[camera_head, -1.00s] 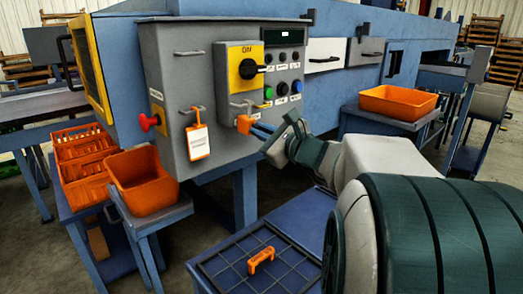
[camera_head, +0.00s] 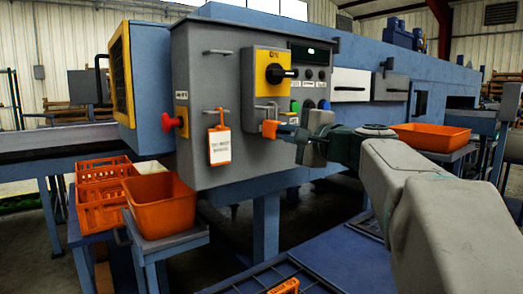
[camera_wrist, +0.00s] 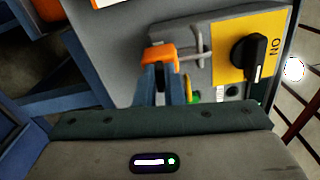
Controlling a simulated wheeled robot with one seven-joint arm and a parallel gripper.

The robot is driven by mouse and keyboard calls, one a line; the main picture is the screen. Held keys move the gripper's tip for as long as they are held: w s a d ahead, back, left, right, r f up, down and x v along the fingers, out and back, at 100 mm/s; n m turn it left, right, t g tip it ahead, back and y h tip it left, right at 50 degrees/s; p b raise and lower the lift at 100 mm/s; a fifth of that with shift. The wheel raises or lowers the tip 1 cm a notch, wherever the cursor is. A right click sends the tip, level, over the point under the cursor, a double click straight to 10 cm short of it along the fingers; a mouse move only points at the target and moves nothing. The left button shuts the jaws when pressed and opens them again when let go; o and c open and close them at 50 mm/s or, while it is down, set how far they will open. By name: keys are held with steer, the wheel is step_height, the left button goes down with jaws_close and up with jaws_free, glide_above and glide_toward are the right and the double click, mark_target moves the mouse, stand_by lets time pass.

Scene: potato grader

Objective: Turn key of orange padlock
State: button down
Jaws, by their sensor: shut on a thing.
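The orange padlock (camera_head: 269,129) hangs on a grey metal loop (camera_head: 264,107) below the black rotary switch (camera_head: 277,73) on its yellow plate. In the wrist view the padlock (camera_wrist: 159,53) is just beyond my fingertips, beside the loop. My gripper (camera_head: 284,131) reaches the padlock from the right, with its fingers up against the body. In the wrist view my gripper (camera_wrist: 160,76) has its blue fingers close together at the padlock's near side. It is shut on the padlock's key, which the fingers hide.
An orange tag with a white label (camera_head: 220,146) hangs left of the padlock. A red knob (camera_head: 172,122) sticks out at the cabinet's left. Buttons (camera_head: 308,105) are close above my gripper. Orange bins (camera_head: 160,205) stand lower left, another (camera_head: 431,138) at right. A blue table (camera_head: 330,255) is below.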

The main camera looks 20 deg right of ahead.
steer(key=shift+n+b, duration=0.8)
steer(key=c, duration=1.5)
jaws_free()
steer(key=shift+c, duration=0.2)
steer(key=shift+s, duration=0.1)
